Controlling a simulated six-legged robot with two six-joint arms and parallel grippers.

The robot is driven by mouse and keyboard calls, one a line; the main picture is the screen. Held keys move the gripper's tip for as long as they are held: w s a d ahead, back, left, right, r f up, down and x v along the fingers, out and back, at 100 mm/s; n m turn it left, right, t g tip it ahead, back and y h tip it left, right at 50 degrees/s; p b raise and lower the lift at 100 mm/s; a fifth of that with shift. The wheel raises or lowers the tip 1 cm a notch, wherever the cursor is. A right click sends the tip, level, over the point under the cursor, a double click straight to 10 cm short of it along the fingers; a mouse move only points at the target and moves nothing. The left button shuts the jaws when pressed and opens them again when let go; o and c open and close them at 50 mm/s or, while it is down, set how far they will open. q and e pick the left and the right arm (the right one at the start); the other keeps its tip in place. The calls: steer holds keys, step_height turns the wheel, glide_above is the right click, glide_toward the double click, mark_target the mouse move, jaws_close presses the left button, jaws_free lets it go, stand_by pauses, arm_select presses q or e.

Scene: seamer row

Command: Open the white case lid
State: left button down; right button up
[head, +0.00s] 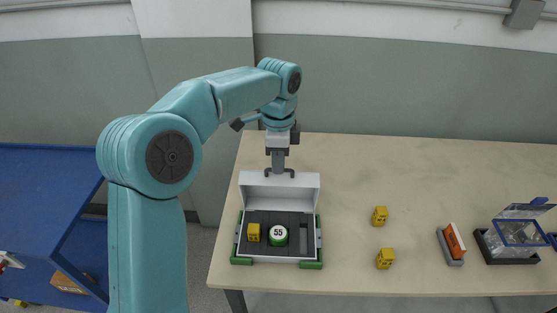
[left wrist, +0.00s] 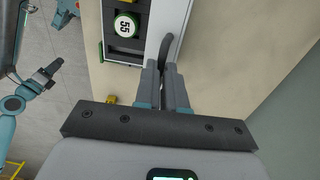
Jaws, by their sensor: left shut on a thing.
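The white case (head: 242,250) stands on the table with its lid (head: 258,187) raised, tilted up at the back. My left gripper (head: 279,172) is at the lid's top edge, shut on the dark lid handle. The left wrist view shows the handle (left wrist: 167,46) at the tips of my left gripper (left wrist: 165,68). Inside the case's dark insert are a yellow block (head: 254,232) and a green-and-white round piece marked 55 (head: 278,235). The case interior is open to view.
Green pieces (head: 311,265) sit at the case's base corners. Two yellow blocks (head: 380,215) (head: 386,258) lie to the right. Farther right are an orange-and-white item (head: 455,240) in a grey holder and a clear blue-edged box (head: 515,233). A blue cart (head: 45,180) stands left.

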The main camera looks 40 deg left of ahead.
arm_select(q)
steer(key=shift+d+f, duration=0.1)
steer(key=shift+f, duration=0.1)
stand_by(0.5)
steer(key=shift+f, duration=0.1)
steer(key=s+b, duration=0.1)
steer(key=b, duration=0.1)
steer(key=s+d+t+b, duration=0.1)
steer(key=s+d+y+b, duration=0.1)
steer(key=b, duration=0.1)
steer(key=shift+t+b, duration=0.35)
steer(key=shift+t, duration=0.05)
